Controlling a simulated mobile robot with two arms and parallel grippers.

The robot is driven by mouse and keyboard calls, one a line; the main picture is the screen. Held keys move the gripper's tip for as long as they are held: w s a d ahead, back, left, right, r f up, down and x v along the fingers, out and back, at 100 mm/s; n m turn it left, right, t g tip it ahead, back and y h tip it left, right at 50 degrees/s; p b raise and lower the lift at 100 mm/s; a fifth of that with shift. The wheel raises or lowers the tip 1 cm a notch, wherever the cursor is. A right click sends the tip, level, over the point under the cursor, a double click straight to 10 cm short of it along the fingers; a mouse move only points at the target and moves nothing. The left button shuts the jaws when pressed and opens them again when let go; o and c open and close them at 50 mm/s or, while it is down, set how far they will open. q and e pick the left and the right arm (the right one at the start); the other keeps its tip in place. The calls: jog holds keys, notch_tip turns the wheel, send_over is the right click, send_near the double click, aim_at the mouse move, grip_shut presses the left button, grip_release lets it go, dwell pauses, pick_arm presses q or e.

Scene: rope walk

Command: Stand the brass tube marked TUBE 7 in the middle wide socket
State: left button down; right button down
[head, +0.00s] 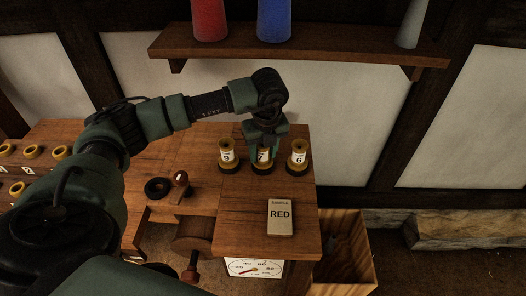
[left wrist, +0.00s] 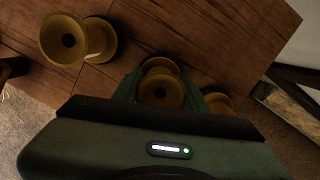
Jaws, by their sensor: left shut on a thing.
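My left gripper (head: 264,143) is shut on the brass tube marked 7 (head: 263,156), gripping it from above near its top. The tube is upright, over or in the middle dark socket (head: 262,170), between two other tubes. I cannot tell whether its foot rests fully in the socket. In the left wrist view the held tube's flared mouth (left wrist: 161,91) shows between the fingers (left wrist: 160,88). The tube marked 9 (head: 227,155) stands in the left socket and the tube marked 6 (head: 299,154) in the right one. My right gripper is not in view.
A box lettered RED (head: 280,217) stands on the bench in front of the tubes. A dial (head: 254,268) is on the bench front. A black ring (head: 157,188) and a knobbed handle (head: 181,180) are at left. A shelf (head: 300,46) with coloured cones hangs behind.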

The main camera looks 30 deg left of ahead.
pick_arm(q)
jog(key=shift+f, duration=0.15)
jog(key=c, duration=1.1)
grip_release()
jog(key=shift+o, duration=0.2)
jog(key=shift+s+d+r+p, duration=0.15)
jog(key=shift+d+r+p, duration=0.1)
jog(key=shift+r+p, duration=1.25)
jog(key=shift+s+d+r+p, duration=0.2)
jog(key=shift+r+p, duration=0.55)
jog(key=shift+r, duration=1.4)
jog(key=shift+s+d+r+p, duration=0.15)
jog(key=shift+d+r+p, duration=0.1)
jog(key=shift+r+p, duration=1.25)
jog(key=shift+r+b, duration=0.3)
jog(key=shift+b, duration=0.05)
